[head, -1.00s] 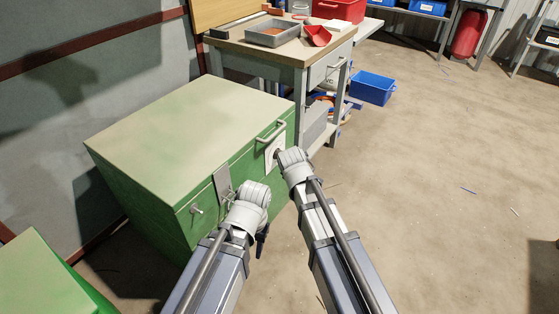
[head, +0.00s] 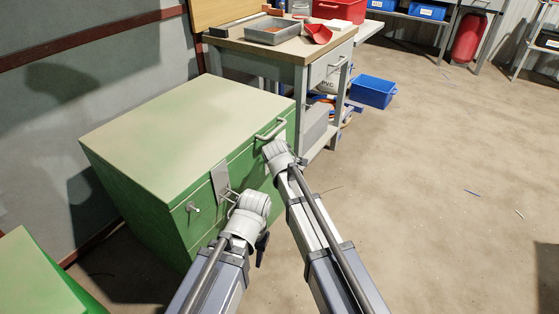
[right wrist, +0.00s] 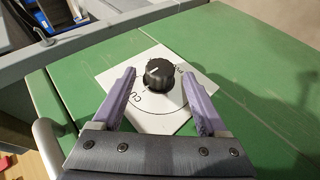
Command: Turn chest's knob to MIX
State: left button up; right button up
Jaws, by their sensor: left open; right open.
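The green chest (head: 185,135) stands at left in the head view. In the right wrist view its black knob (right wrist: 158,75) sits on a white plate (right wrist: 155,115) with a curved line. Lettering reading CU shows at lower left of the knob; lettering at its right is partly hidden. A short white mark shows on the knob's top. My right gripper (right wrist: 159,78) is open, one purple finger on each side of the knob; I cannot tell whether they touch it. In the head view my right wrist hides the knob. My left gripper (head: 262,246) is open before the chest's front.
A metal hasp (head: 221,182) and a small latch (head: 193,207) are on the chest's front, with a handle (head: 271,129) near its top edge. A workbench (head: 300,50) stands behind. A second green box (head: 40,275) is at lower left. Floor at right is mostly clear.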

jog(key=shift+w+f, duration=0.45)
jog(key=shift+w, duration=0.1)
grip_shut()
